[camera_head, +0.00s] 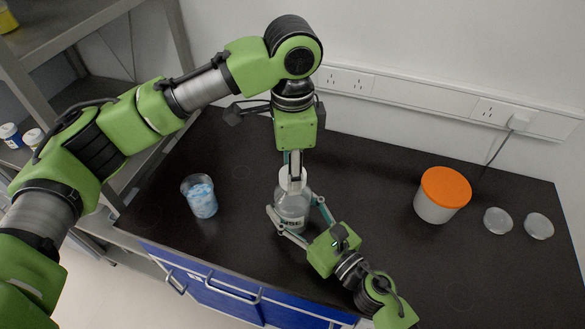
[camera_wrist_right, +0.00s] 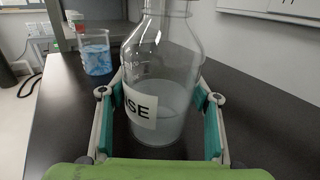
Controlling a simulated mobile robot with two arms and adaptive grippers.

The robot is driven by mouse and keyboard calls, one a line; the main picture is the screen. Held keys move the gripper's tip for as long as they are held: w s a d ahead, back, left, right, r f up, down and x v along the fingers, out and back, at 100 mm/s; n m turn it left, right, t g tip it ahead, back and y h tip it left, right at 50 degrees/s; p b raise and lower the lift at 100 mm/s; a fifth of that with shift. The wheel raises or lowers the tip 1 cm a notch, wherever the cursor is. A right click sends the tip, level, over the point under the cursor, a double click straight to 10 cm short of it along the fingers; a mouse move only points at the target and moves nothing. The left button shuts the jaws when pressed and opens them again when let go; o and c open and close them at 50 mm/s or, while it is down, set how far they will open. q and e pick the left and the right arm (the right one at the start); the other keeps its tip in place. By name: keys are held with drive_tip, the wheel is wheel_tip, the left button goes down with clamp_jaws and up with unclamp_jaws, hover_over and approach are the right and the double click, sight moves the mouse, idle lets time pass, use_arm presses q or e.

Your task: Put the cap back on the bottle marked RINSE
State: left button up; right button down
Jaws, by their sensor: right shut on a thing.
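The clear glass bottle marked RINSE (camera_head: 292,208) stands upright on the dark bench top, with cloudy liquid low inside. Its label, partly hidden, reads "SE" in the right wrist view (camera_wrist_right: 141,107). My right gripper (camera_head: 298,218) is shut around the bottle's body, one finger on each side. My left gripper (camera_head: 293,168) points straight down over the bottle's mouth. A white cap (camera_head: 285,183) shows at the bottle's top, between or just below the left fingers. I cannot tell whether the cap is seated or whether those fingers grip it. The right wrist view cuts off the bottle's top.
A beaker with blue-and-white contents (camera_head: 202,198) stands left of the bottle. A white tub with an orange lid (camera_head: 442,194) and two small clear dishes (camera_head: 498,221) (camera_head: 538,226) stand to the right. The bench between bottle and tub is mostly clear.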

use_arm(q)
drive_tip(key=m, duration=0.5)
drive_tip(key=shift+m, duration=0.3)
drive_tip(key=m, duration=1.5)
drive_tip(key=shift+m, duration=0.4)
drive_tip(key=m, duration=0.6)
drive_tip(key=shift+m, duration=0.4)
drive_tip(key=m, duration=0.3)
drive_tip(key=shift+m, duration=0.4)
drive_tip(key=o, duration=0.8)
drive_tip(key=shift+d, duration=0.1)
